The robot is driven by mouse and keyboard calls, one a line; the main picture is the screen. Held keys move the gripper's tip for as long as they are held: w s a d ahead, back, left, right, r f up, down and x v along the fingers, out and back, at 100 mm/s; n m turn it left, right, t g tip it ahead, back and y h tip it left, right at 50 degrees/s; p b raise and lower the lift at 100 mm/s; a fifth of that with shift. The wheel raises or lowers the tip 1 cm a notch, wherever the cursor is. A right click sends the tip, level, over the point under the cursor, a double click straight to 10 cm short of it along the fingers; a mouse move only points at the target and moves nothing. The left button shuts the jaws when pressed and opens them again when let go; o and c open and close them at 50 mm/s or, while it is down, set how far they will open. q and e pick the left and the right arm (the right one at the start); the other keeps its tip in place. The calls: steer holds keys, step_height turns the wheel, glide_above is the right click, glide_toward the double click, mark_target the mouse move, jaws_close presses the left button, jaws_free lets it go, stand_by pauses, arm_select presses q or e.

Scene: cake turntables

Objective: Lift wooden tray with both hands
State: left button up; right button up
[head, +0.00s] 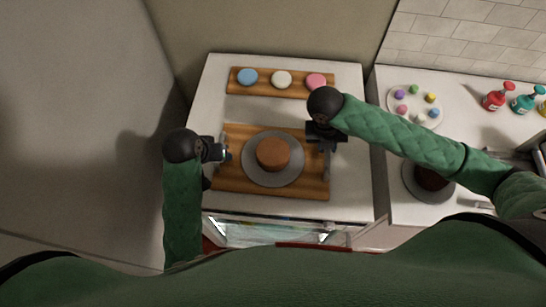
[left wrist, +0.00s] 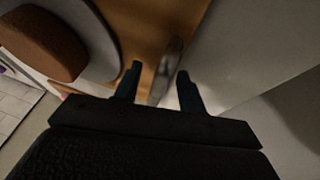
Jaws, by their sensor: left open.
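The wooden tray (head: 230,180) lies on the white counter. It carries a grey turntable (head: 290,177) with a round brown cake (head: 273,154) on it. My left gripper (head: 222,152) is at the tray's left edge. In the left wrist view the left gripper (left wrist: 159,74) is open, with its fingers on either side of a grey metal handle (left wrist: 167,68); I cannot tell if they touch it. My right gripper (head: 326,148) is at the tray's right edge, by the right metal handle (head: 327,168). The right fingers are too small and dark to tell whether they are shut.
Behind the tray, a wooden board (head: 262,91) holds blue, cream and pink rounds. On the right counter are a white plate (head: 413,120) with coloured balls, a dark round item (head: 430,178) partly under my right arm, and coloured bottles (head: 496,99). A wall stands at left.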

arm_select(q)
steer(key=shift+f, duration=0.1)
arm_select(e)
steer(key=shift+f, duration=0.1)
arm_select(q)
steer(key=c, duration=0.3)
arm_select(e)
steer(key=c, duration=0.3)
arm_select(q)
steer(key=shift+d, duration=0.1)
jaws_close()
arm_select(e)
jaws_close()
arm_select(q)
steer(key=shift+d, duration=0.1)
arm_select(e)
steer(key=shift+a, duration=0.1)
